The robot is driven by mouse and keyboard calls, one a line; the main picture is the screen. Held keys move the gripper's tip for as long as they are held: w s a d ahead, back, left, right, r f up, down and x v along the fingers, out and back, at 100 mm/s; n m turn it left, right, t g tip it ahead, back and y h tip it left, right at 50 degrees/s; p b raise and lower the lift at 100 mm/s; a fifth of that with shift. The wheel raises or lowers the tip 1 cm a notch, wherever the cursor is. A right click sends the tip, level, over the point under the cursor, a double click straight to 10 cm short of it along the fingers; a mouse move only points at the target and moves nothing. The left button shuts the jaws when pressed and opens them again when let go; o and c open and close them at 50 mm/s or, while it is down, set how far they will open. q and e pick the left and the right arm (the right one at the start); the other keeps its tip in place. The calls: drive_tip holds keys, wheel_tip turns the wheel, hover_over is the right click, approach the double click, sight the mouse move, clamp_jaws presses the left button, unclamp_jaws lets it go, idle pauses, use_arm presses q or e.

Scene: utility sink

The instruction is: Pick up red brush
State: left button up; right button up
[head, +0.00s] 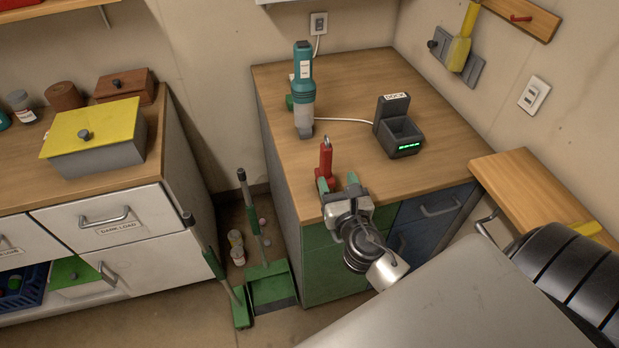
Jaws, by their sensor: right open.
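A red brush (326,157) stands upright on the wooden counter near its front left corner. It has a red handle and a small metal loop at its top. My right gripper (338,182) is open at the counter's front edge, its green-tipped fingers pointing away toward the back. The left finger overlaps the foot of the brush in the picture, and the brush's lowest part is hidden there. The brush lines up with that finger rather than with the middle of the gap. I cannot tell whether they touch. My left gripper is not in view.
A teal handheld vacuum (303,90) stands behind the brush, with a green item beside it. A black dock (398,128) stands to the right, with a white cord. A green dustpan (271,285) and brush stand on the floor left of the cabinet. The counter's right front is clear.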

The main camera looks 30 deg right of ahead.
sight(329, 158)
drive_tip(key=x, duration=0.2)
drive_tip(key=p+x, duration=0.1)
drive_tip(key=x, duration=0.2)
drive_tip(key=shift+w+d+r, duration=0.1)
drive_tip(key=shift+w+r, duration=0.1)
drive_tip(key=shift+w, duration=0.05)
drive_tip(key=shift+w+d+r, duration=0.1)
drive_tip(key=shift+w, duration=0.2)
drive_tip(key=p+x, duration=0.1)
drive_tip(key=x, duration=0.3)
drive_tip(key=shift+w+r, duration=0.1)
drive_tip(key=shift+w, duration=0.25)
drive_tip(key=shift+s, duration=0.1)
drive_tip(key=shift+c, duration=0.7)
clamp_jaws()
